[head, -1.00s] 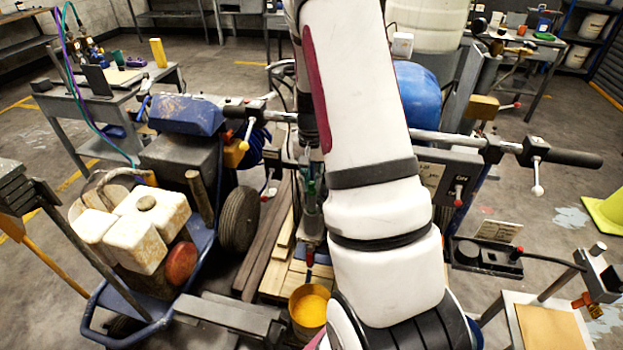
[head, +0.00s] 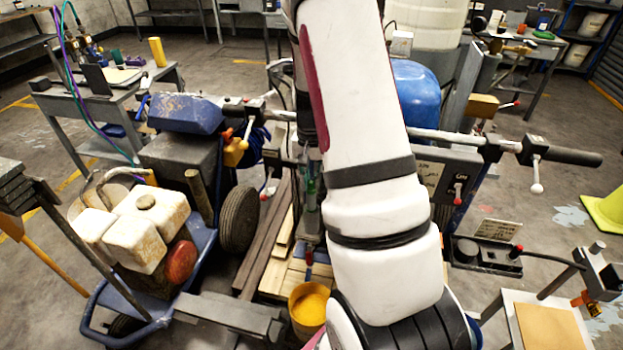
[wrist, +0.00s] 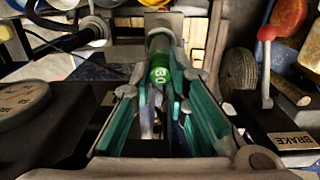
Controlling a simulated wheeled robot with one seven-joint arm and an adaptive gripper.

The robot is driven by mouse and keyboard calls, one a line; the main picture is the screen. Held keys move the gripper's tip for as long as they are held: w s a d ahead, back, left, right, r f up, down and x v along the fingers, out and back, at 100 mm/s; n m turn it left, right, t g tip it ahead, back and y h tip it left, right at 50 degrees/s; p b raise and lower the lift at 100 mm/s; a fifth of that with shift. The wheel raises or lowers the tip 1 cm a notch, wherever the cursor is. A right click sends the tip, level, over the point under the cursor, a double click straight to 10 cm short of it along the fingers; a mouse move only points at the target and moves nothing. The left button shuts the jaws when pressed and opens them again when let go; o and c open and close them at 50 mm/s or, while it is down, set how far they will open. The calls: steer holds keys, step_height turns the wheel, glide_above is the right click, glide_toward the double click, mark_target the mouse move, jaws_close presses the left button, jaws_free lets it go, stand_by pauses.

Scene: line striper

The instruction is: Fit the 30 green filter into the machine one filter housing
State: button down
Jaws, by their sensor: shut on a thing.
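My gripper (wrist: 160,78) is shut on the green filter (wrist: 161,70), which stands between the teal finger pads in the wrist view. Its white marking is small and rotated, so I cannot read it for certain. A grey cylindrical part (wrist: 160,40) lines up with the far end of the filter. I cannot tell whether the two touch, or whether this part is the filter housing of machine one. In the head view my white arm covers much of the work area, and the gripper shows only in part to its left.
A handlebar (head: 560,157) with levers crosses at right. A lever with a red knob (wrist: 267,33) and a BRAKE plate (wrist: 292,140) stand right of the gripper in the wrist view. A yellow bucket (head: 309,305) and a wheel (head: 239,219) are below and left.

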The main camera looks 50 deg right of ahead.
mark_target(311, 201)
steer(key=shift+f+b, duration=1.35)
steer(key=shift+f, duration=2.8)
stand_by(1.2)
steer(key=c, duration=1.2)
jaws_free()
steer(key=shift+o, duration=0.2)
steer(key=shift+r+p, duration=1.25)
steer(key=shift+r, duration=2.25)
